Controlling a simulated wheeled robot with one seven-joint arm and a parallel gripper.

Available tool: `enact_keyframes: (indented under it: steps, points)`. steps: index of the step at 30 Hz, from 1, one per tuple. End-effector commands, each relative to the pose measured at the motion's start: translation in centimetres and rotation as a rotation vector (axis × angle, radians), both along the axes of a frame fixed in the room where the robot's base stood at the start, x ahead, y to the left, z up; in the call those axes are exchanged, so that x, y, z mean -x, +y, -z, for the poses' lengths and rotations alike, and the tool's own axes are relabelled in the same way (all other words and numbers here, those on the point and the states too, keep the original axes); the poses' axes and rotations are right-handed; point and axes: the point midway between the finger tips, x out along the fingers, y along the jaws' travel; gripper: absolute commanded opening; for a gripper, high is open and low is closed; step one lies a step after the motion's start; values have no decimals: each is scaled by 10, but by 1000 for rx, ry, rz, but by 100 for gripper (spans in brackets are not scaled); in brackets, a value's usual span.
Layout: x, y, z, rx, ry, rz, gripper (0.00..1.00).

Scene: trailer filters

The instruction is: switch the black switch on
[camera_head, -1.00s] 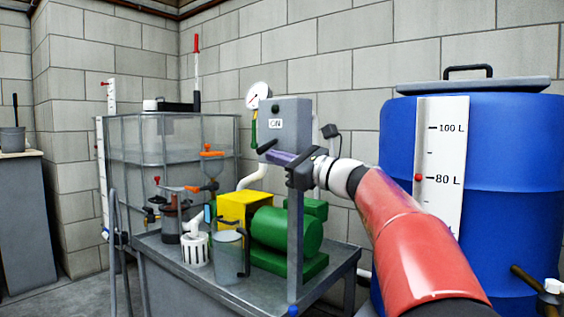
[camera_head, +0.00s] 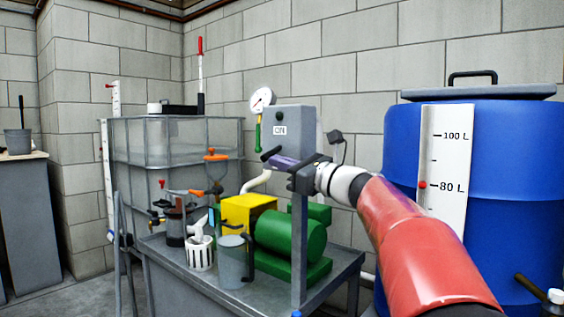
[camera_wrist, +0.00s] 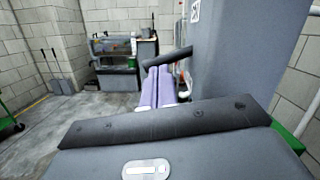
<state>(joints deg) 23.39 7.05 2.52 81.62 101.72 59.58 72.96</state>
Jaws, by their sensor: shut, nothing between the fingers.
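A grey control box (camera_head: 290,119) with an ON label (camera_head: 280,131) stands on a post above the bench. The black switch (camera_head: 270,154) is a short bar that sticks out to the left at the box's lower front. It also shows in the wrist view (camera_wrist: 167,58), crossing at the tips of my fingers. My gripper (camera_head: 276,160) has purple fingers, shut together and empty, just below the black bar. In the wrist view my gripper (camera_wrist: 155,70) points at the bar beside the grey box face. I cannot tell whether the fingertips touch the bar.
A green motor (camera_head: 289,236) and a yellow box (camera_head: 247,213) sit on the metal bench (camera_head: 190,281) below. A pressure gauge (camera_head: 262,98) is left of the box. A blue barrel (camera_head: 515,221) stands at the right, close to my arm.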

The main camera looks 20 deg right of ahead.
Motion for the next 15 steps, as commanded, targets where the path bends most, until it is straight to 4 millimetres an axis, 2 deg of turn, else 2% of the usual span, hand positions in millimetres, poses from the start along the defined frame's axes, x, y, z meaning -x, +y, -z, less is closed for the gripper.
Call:
enact_keyframes:
  steps: [15]
  points:
    - [3,5,-12,-143,105,0,0]
